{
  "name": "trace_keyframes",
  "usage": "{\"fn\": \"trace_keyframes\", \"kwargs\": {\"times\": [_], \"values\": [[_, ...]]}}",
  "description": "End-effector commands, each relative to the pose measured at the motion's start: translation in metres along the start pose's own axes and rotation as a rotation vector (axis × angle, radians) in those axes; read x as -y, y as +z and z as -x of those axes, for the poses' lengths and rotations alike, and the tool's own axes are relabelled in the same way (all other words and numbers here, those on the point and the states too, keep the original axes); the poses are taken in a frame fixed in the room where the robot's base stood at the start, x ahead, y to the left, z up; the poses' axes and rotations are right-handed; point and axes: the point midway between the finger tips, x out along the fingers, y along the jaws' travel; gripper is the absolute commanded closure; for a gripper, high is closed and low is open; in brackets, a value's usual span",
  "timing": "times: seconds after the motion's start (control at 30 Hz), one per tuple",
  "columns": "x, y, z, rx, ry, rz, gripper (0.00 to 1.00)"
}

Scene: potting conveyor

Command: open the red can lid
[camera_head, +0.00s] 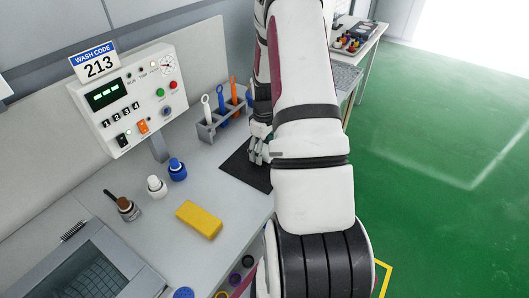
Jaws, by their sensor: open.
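I cannot make out a red can or its lid; it may be hidden behind my arm or out of view. My gripper (256,150) is beside my white arm, over or near the dark mat (237,171) on the bench. My arm covers part of it, so the fingers show only partly. It is open, and I see nothing held in it.
A grey bench (120,240) holds a yellow block (199,219), a blue-capped bottle (177,169), a white-capped bottle (156,187) and a brown container (128,208). A tool rack (222,121) and control panel (125,97) stand behind. Green floor (440,170) at right is clear.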

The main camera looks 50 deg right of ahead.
Motion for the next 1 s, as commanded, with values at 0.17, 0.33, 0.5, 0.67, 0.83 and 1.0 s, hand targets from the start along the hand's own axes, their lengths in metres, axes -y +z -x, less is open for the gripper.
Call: {"fn": "trace_keyframes", "kwargs": {"times": [0.17,0.33,0.5,0.67,0.83,1.0], "values": [[0.0,0.0,0.0,0.0,0.001,0.0,0.28],[0.0,0.0,0.0,0.0,0.001,0.0,0.6],[0.0,0.0,0.0,0.0,0.0,0.0,0.8],[0.0,0.0,0.0,0.0,0.0,0.0,0.8],[-0.001,-0.001,0.003,-0.001,0.001,0.0,0.8],[-0.001,-0.001,0.015,-0.002,0.002,0.0,0.8]]}}
